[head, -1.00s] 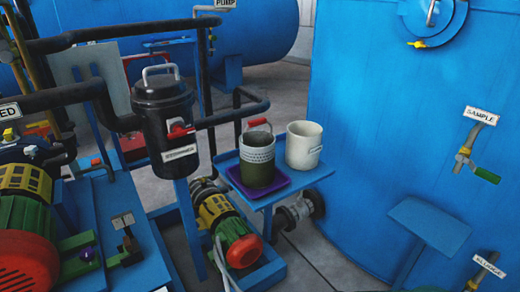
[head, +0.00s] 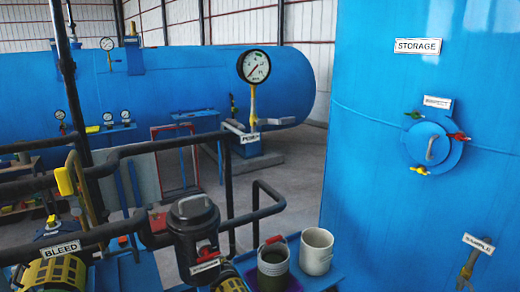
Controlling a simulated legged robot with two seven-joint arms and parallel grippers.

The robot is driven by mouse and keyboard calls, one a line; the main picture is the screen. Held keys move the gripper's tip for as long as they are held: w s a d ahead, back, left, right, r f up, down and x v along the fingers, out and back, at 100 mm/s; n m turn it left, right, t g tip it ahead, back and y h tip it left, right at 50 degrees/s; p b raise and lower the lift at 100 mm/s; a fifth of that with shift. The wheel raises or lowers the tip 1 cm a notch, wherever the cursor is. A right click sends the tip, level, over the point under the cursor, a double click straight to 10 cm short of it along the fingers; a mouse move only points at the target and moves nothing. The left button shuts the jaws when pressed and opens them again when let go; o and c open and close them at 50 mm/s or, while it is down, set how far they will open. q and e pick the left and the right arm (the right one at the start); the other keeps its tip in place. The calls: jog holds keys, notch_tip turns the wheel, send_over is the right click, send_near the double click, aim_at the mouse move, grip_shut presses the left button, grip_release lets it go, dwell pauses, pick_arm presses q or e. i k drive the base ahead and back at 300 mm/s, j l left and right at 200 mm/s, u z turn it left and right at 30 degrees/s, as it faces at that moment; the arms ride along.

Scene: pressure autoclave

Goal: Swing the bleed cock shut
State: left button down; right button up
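The white BLEED label (head: 61,249) is on the black pipe at the lower left in the head view. A yellow handle-like part (head: 64,181) stands on thin brass-coloured pipework above that label. I cannot tell for sure whether it is the bleed cock, or whether it is open or shut. Neither of my grippers shows in this view.
A black strainer pot (head: 195,232) stands among black pipes at the lower middle. A grey-green bucket (head: 273,266) and a white bucket (head: 316,251) stand right of it. The blue storage tank (head: 400,120) fills the right side. A dial gauge (head: 253,67) rises behind.

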aim_at(63, 180)
jog(key=u, duration=1.3)
